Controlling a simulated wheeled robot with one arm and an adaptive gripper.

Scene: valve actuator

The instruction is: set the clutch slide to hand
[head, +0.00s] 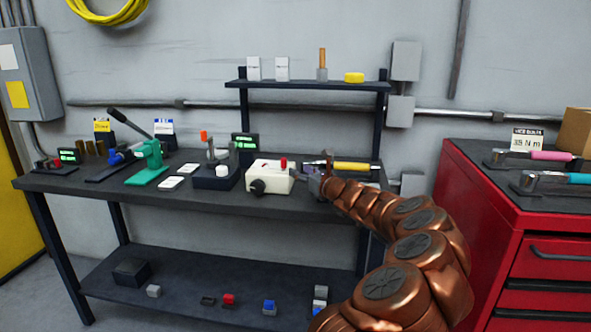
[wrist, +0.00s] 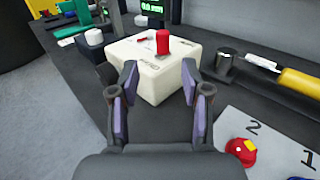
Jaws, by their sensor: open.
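A cream-white box (head: 268,176) stands on the dark workbench, with a red upright knob (head: 283,162) on its top and a black round knob (head: 257,187) on its front. In the wrist view the box (wrist: 150,75) is straight ahead, and its red knob (wrist: 162,42) stands near the end of a slot on the top. Small lettering on the box is too blurred to read. My gripper (wrist: 160,78) is open and empty, its fingers apart at either side of the box's near part. In the head view my gripper (head: 318,172) is just right of the box.
A yellow-handled tool (head: 355,166) lies right of the box. A dark block with a white knob (head: 222,171) and a green press (head: 150,165) stand to the left. In the wrist view a numbered grey plate (wrist: 275,140) with a red knob (wrist: 240,150) is at lower right.

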